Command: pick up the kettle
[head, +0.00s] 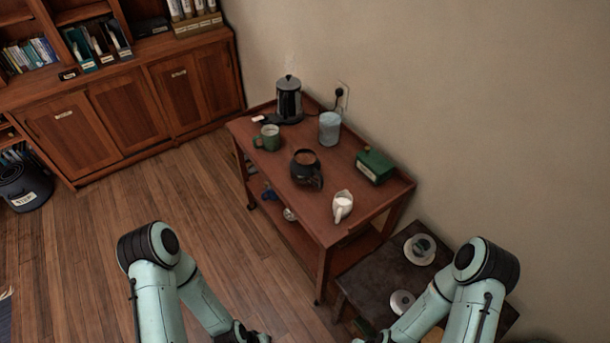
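The kettle (289,100), dark with a black lid and a metallic band, stands upright at the back left corner of a wooden cart (335,228), near the wall. My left gripper (245,335) is at the bottom edge of the head view, low in front of the cart and well apart from the kettle. My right gripper (372,339) is at the bottom edge too, near the low dark table, also far from the kettle. Both grippers are mostly cut off by the frame, so their fingers cannot be made out.
The cart also holds a green mug (268,138), a bluish container (330,128), a dark pot (306,168), a green box (375,166) and a white pitcher (342,206). A low dark table (385,275) stands at right. The wooden floor (110,220) left of the cart is clear.

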